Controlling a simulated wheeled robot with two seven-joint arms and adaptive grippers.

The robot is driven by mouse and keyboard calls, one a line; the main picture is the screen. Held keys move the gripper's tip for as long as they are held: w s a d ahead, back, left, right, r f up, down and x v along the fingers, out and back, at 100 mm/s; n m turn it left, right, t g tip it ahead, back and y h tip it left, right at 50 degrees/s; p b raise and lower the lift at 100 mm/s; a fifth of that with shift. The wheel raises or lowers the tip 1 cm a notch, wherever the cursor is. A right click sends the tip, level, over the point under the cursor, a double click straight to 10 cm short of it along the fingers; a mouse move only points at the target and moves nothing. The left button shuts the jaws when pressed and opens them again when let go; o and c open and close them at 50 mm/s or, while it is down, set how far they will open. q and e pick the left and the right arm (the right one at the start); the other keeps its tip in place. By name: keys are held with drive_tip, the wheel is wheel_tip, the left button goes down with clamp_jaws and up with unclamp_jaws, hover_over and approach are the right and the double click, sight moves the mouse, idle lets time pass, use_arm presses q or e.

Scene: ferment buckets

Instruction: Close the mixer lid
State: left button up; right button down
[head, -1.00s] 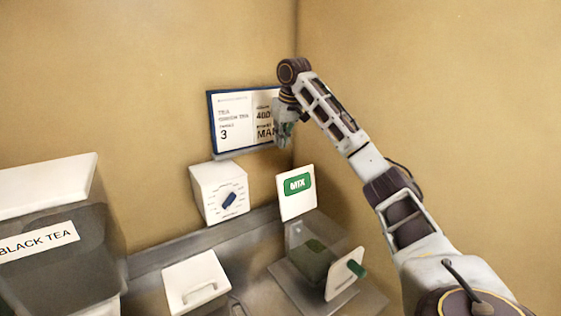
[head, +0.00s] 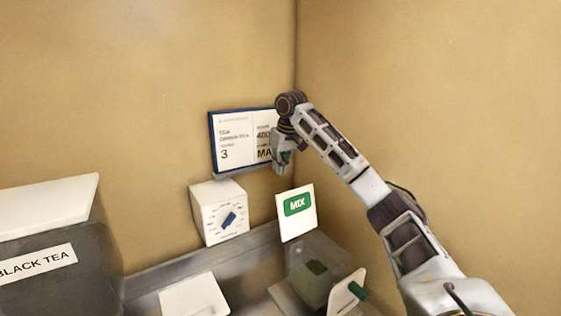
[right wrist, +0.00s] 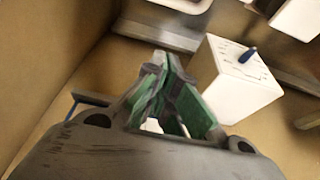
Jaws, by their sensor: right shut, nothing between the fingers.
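The mixer lid (head: 296,213) is a white square panel with a green MIX label. My right gripper (head: 283,162) is shut and empty. It hangs above the lid, apart from it, in front of the wall sign. In the right wrist view the green-padded fingers (right wrist: 168,85) are closed together. My left gripper is not in view.
A white box with a blue knob (head: 220,212) stands left of the lid. A white panel with a green handle (head: 347,292) is at the mixer's front. A wall sign (head: 232,142) is behind. A BLACK TEA bucket (head: 55,270) and a white lid (head: 193,297) are left.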

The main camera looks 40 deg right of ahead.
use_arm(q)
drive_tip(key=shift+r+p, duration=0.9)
use_arm(e)
wheel_tip(320, 180, down, 6)
drive_tip(key=s, duration=0.2)
drive_tip(key=shift+a, duration=0.1)
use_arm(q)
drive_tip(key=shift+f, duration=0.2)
use_arm(e)
drive_tip(key=shift+f, duration=0.1)
use_arm(q)
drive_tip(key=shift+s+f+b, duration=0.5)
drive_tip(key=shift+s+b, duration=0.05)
drive_tip(key=shift+b, duration=0.2)
use_arm(e)
drive_tip(key=shift+s+r+t, duration=0.2)
drive_tip(key=shift+s+t, duration=0.2)
drive_tip(key=shift+t, duration=0.1)
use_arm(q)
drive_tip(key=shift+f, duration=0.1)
